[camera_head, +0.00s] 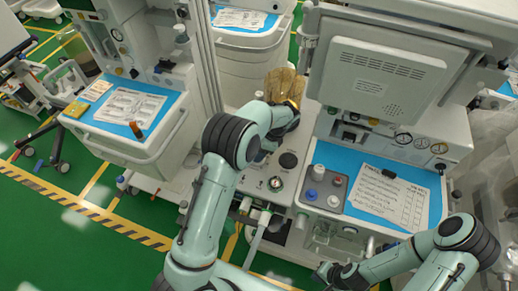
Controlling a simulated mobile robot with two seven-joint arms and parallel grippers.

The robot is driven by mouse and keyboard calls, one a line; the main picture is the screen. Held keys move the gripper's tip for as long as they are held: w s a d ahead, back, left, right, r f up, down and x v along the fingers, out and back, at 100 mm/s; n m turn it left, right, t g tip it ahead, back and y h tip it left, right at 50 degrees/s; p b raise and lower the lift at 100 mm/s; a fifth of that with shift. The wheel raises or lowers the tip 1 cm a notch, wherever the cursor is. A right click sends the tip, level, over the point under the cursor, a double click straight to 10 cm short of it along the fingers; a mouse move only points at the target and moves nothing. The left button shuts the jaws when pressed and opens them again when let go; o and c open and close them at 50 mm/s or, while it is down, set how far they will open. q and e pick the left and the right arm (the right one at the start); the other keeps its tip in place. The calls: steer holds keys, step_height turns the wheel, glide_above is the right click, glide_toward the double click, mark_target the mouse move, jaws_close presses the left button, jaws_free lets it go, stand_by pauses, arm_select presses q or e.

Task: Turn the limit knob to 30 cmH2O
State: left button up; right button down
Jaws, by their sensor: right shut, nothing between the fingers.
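The anaesthesia cart stands right of centre. A round dial-like knob with a dark top and pale metal rim (275,184) sits on its grey ledge, and a black round knob (288,160) sits just behind it. I cannot read any scale, so which one is the limit knob and its setting are unclear. My right gripper (328,273) is low at the bottom centre-right, shut and empty, in front of the cart and apart from both knobs.
A grey panel (329,209) with white, blue and red knobs lies right of the ledge, beside a printed sheet (388,196) on a blue worktop. Brown bellows (284,84) stand behind my left wrist. Hoses hang below the ledge. Another cart (130,110) stands left; green floor (60,230) is free there.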

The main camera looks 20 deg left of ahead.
arm_select(q)
steer(key=shift+w+n, duration=0.1)
steer(key=shift+n, duration=0.6)
steer(key=shift+n+g, duration=0.3)
steer(key=o, duration=1.1)
steer(key=shift+c, duration=0.2)
steer(key=v, duration=0.7)
steer(key=shift+r, duration=0.3)
steer(key=shift+f, duration=0.1)
